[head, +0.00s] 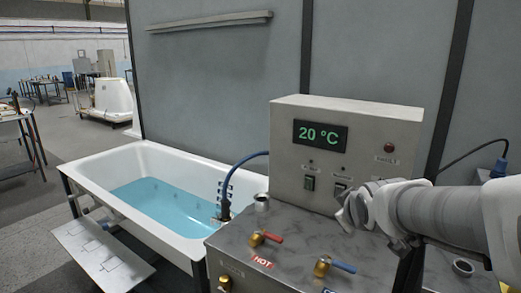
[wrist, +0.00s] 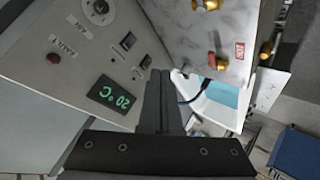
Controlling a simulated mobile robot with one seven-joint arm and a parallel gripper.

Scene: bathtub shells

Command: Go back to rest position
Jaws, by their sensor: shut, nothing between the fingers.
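My gripper (head: 346,214) is shut and empty, in front of the control box (head: 285,115) and above the metal counter (head: 222,240). In the wrist view the dark fingers (wrist: 160,82) lie together, pointing between the control box (wrist: 60,20) and the counter (wrist: 170,25). The arm reaches in from the right in the head view and hides the lower right of the box. The box's green display (head: 320,136) reads 20 °C. I cannot tell whether the gripper touches the box.
A red-handled valve (head: 265,238) and a blue-handled valve (head: 333,266) stand on the counter. A white bathtub (head: 110,165) holding blue water stands to the left, with a blue hose (head: 240,163) at its near end. A grey step (head: 103,250) lies before it.

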